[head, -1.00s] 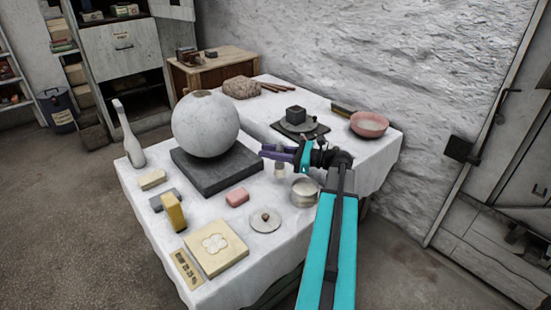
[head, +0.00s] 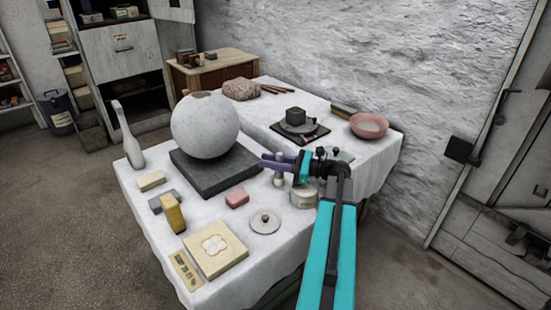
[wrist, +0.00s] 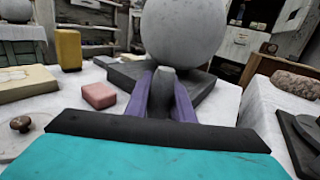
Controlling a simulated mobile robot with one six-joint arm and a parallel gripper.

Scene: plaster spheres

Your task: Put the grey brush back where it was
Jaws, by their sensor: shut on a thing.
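My gripper (head: 266,162), with purple fingers, is shut on the grey brush (wrist: 163,92), a grey tapering piece between the fingers in the wrist view. In the head view the brush (head: 279,180) is a small pale upright shape at the fingers, above or at the white cloth, right of the dark slab (head: 188,165). I cannot tell whether its lower end touches anything. A pale round pot (head: 304,198) stands just right of and below the brush, partly under my arm.
A large plaster sphere (head: 205,124) sits on the slab close to my fingers. A pink block (head: 237,198), a knobbed lid (head: 265,222), a yellow block (head: 172,212) and a cream tile (head: 216,250) lie nearer the front. A pink bowl (head: 369,125) stands at right.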

